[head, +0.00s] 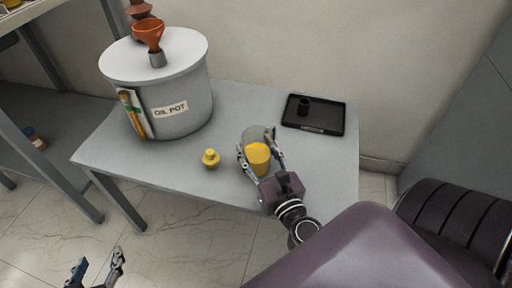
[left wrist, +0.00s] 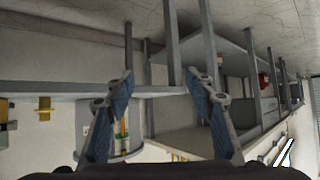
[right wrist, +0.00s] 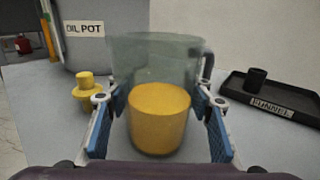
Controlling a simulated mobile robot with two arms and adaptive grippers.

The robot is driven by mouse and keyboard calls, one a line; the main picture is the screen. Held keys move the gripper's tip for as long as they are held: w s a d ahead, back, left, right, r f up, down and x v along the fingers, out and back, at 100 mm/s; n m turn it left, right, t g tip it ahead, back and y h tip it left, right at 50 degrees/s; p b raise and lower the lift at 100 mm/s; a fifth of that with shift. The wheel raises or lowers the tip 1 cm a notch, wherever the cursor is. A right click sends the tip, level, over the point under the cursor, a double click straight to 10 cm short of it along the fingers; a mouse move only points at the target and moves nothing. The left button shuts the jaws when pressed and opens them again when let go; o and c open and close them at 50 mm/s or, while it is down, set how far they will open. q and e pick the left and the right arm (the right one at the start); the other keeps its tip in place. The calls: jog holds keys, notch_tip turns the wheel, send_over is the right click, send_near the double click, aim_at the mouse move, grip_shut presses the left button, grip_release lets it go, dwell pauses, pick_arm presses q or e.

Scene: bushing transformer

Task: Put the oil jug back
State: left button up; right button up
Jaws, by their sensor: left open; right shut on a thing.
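The oil jug (head: 258,152) is a clear jug with yellow oil in its lower part. It is upright at the front of the grey table (head: 230,110). My right gripper (head: 262,156) is shut on it, with one finger on each side. In the right wrist view the jug (right wrist: 158,95) fills the space between the fingers, and its dark handle is on the right. I cannot tell whether its base touches the table. My left gripper (head: 96,268) is open and empty, low in front of the table; its spread fingers (left wrist: 163,105) show in the left wrist view.
The grey oil pot (head: 180,95), with an orange funnel (head: 149,34) on its lid, stands at the table's left. A small yellow cap-like piece (head: 211,158) lies left of the jug. A black tray (head: 330,120) labelled FUNNEL, holding a small dark cylinder (head: 304,105), is at the back right.

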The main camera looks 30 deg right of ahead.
jog(key=o, duration=1.5)
